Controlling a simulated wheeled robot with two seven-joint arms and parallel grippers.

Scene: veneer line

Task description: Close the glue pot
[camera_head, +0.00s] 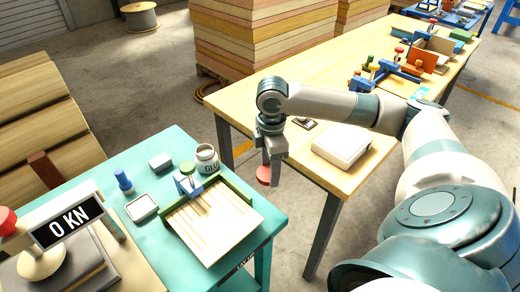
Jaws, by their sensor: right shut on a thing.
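The glue pot (207,162) is a small white jar with a dark label. It stands upright near the back right corner of the teal table (262,213), and its mouth looks open with no lid on it. My left gripper is not in view.
A tray with wooden strips (213,222) and a blue clamp (188,185) lies in front of the pot. A blue bottle (124,183), grey block (160,162) and small dish (142,208) stand left. The wooden bench (335,80) bears a white box (342,144).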

